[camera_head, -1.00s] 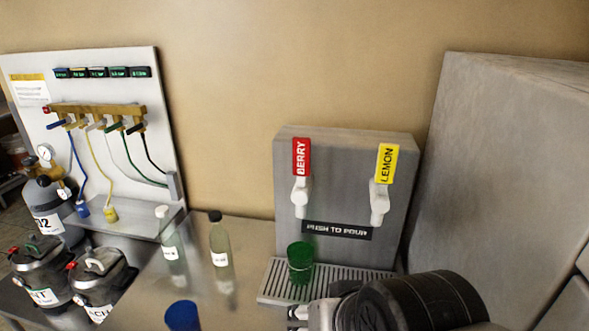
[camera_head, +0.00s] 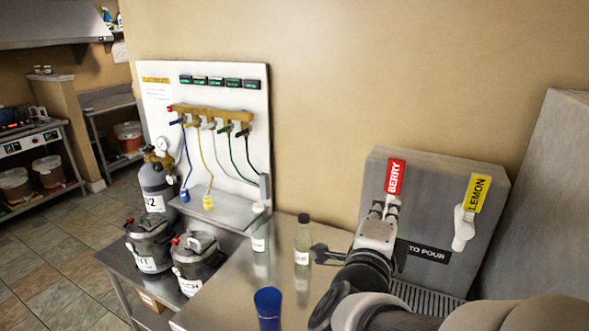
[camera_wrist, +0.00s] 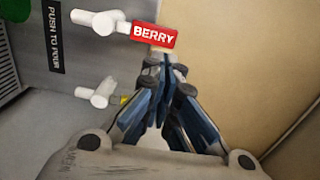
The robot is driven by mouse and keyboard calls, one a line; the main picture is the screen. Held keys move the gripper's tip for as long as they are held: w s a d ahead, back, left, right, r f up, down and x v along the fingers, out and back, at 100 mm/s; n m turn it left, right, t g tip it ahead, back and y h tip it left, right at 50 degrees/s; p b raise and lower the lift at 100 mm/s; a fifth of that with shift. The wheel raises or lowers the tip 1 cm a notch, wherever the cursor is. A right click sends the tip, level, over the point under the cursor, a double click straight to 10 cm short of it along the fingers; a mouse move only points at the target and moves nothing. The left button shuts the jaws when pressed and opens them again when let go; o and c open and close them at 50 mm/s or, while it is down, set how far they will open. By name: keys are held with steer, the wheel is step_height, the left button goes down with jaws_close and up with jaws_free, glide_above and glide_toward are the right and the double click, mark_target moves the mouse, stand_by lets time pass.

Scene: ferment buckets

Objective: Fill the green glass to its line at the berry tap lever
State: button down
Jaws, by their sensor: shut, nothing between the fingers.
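The berry tap lever (camera_head: 395,177), a red label with a white handle, is on the grey dispenser. It also shows in the wrist view (camera_wrist: 153,35) with its white spout. My gripper (camera_head: 390,205) is shut and empty, its fingertips right at the berry lever; the wrist view (camera_wrist: 163,62) shows them close beside the red label, but I cannot tell whether they touch. Part of a green shape, likely the green glass (camera_wrist: 8,22), shows at the top left of the wrist view. In the head view my arm hides the glass, and its fill line is not visible.
The lemon tap (camera_head: 470,210) is to the right on the same dispenser. The drip tray (camera_head: 428,300) is partly covered by my arm. A bottle (camera_head: 303,240) and a blue cup (camera_head: 267,308) stand on the counter to the left. A wall is behind.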

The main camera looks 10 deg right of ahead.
steer(key=shift+s+d+r, duration=0.1)
steer(key=shift+s+d, duration=0.05)
steer(key=shift+d, duration=0.05)
glide_toward(401, 171)
steer(key=x, duration=0.6)
steer(key=shift+w+d+p, duration=0.2)
steer(key=shift+w+p, duration=0.2)
